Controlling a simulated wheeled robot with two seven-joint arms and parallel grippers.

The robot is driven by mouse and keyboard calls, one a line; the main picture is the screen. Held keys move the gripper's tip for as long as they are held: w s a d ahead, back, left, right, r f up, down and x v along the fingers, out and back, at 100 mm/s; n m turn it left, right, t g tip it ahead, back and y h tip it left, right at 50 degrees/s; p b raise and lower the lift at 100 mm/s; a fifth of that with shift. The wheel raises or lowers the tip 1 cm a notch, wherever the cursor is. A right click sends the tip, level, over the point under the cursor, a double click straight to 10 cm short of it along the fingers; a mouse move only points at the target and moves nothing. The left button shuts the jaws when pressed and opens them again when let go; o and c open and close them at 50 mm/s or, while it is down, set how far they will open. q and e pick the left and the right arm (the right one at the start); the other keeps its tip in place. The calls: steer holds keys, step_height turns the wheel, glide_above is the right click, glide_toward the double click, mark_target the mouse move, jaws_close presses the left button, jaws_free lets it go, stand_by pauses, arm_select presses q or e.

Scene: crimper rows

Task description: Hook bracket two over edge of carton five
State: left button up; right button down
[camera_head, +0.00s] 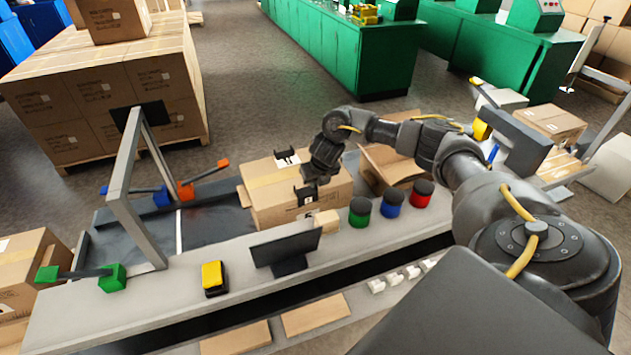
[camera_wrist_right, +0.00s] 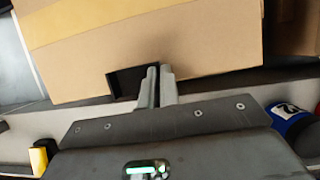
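A taped brown carton (camera_head: 270,203) sits on the line behind the counter; the wrist view shows its top and near side (camera_wrist_right: 160,40). My right gripper (camera_head: 312,181) is at its near edge. Its two fingers (camera_wrist_right: 157,85) are almost together, with a black bracket (camera_wrist_right: 122,84) at them; the bracket's right side runs in at the fingers. In the head view this bracket (camera_head: 304,194) is at the carton's near top edge. Whether it bears on the edge is hard to tell. Another black bracket (camera_head: 287,157) is at the far edge. My left gripper is out of view.
Green, blue and red canisters (camera_head: 391,205) stand right of the carton on the counter. A small tan block (camera_head: 327,220), a dark screen (camera_head: 287,252) and a yellow-topped box (camera_head: 213,277) are in front. An open carton (camera_head: 385,165) is behind the canisters. A grey frame (camera_head: 122,185) rises at left.

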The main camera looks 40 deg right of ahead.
steer(key=c, duration=2.1)
jaws_free()
steer(key=o, duration=0.5)
steer(key=shift+o, duration=0.2)
steer(key=shift+r, duration=0.1)
steer(key=v, duration=1)
steer(key=shift+r+p, duration=0.3)
steer(key=shift+p, duration=0.05)
steer(key=shift+s+a, duration=0.1)
steer(key=shift+s, duration=0.05)
